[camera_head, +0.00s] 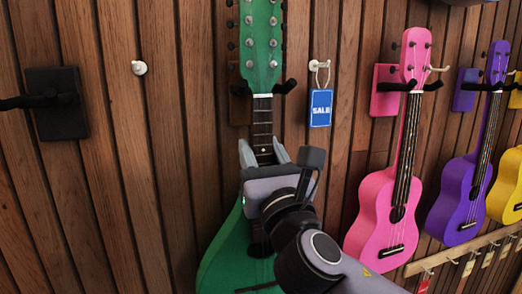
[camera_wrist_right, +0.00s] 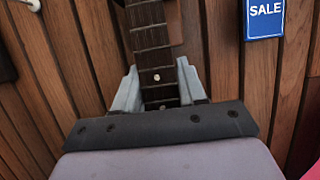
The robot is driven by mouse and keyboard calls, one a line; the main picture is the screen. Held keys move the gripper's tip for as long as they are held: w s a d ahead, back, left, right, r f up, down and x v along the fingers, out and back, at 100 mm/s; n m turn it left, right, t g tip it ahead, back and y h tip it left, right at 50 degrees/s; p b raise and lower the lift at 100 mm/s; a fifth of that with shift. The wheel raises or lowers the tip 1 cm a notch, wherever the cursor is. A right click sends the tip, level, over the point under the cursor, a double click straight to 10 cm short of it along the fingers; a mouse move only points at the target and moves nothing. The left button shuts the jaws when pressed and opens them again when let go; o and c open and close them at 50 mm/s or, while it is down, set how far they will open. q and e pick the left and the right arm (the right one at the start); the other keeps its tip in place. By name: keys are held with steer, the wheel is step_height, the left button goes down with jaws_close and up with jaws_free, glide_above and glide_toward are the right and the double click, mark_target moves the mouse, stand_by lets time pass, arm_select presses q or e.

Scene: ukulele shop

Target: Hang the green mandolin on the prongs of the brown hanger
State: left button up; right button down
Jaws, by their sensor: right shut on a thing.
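The green mandolin (camera_head: 262,40) is upright against the wall in the head view, its headstock up and its body low, partly hidden by my right arm. Its fretted neck also shows in the right wrist view (camera_wrist_right: 150,45). My right gripper (camera_head: 264,155) is shut on the neck, just above the body; its pale fingers (camera_wrist_right: 155,85) sit on both sides of the neck. The brown hanger (camera_head: 238,106) is behind the top of the neck. Its dark prongs (camera_head: 288,87) show on both sides of the headstock's base. I cannot tell whether they touch it. My left gripper is out of view.
A blue SALE tag (camera_head: 320,108) hangs right of the mandolin. A pink ukulele (camera_head: 376,215) and a purple ukulele (camera_head: 457,205) hang farther right. An empty black hanger (camera_head: 62,115) and a white knob (camera_head: 139,68) are on the wood wall at left.

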steer(key=shift+r, duration=0.2)
steer(key=c, duration=0.5)
jaws_free()
steer(key=shift+s, duration=0.1)
steer(key=shift+c, duration=0.2)
steer(key=shift+f, duration=0.35)
steer(key=shift+r, duration=0.1)
steer(key=shift+s+d+r+p, duration=0.1)
steer(key=shift+s+d+p, duration=0.05)
steer(key=shift+s+p, duration=0.2)
steer(key=shift+s+d, duration=0.2)
steer(key=shift+s, duration=0.35)
steer(key=shift+s, duration=0.1)
